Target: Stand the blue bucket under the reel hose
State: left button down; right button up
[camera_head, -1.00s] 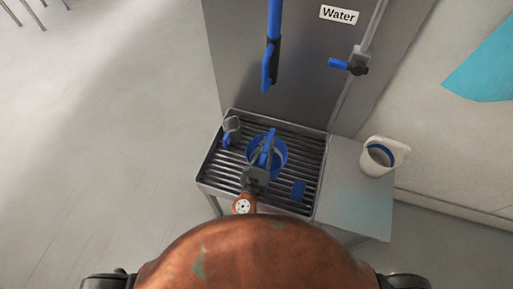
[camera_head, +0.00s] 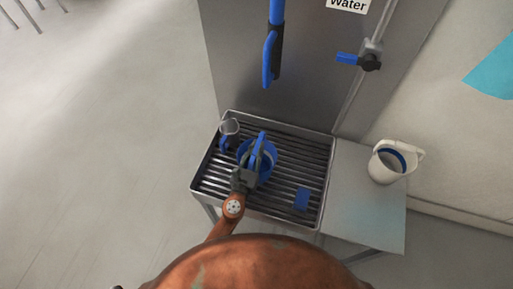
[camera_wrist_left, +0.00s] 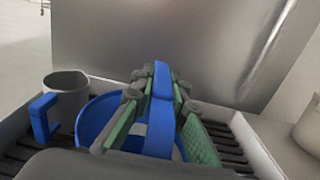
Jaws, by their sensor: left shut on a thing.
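The blue bucket (camera_head: 269,169) is over the slatted grate, upright as far as I can see. I cannot tell whether its base touches the slats. My left gripper (camera_head: 253,165) is shut on its raised blue handle (camera_head: 260,145). In the left wrist view, the green-padded fingers (camera_wrist_left: 160,105) close on the handle (camera_wrist_left: 160,135) above the bucket's rim (camera_wrist_left: 95,115). The blue reel hose (camera_head: 270,58) hangs in front of the steel back panel, beyond the bucket and slightly to its right. My right gripper is not in view.
A grey mug with a blue handle (camera_head: 230,127) stands close left of the bucket. A small blue block (camera_head: 302,199) lies on the grate (camera_head: 287,172) at right. A white bucket (camera_head: 390,163) stands on the side shelf. A blue-levered tap (camera_head: 360,59) is on the panel.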

pick_arm(q)
jog(key=shift+r, duration=0.15)
jog(key=shift+f, duration=0.25)
jog(key=c, duration=1.9)
grip_release()
jog(key=shift+r, duration=0.1)
jog(key=shift+r, duration=0.1)
jog(key=v, duration=1.2)
jog(key=shift+r, duration=0.1)
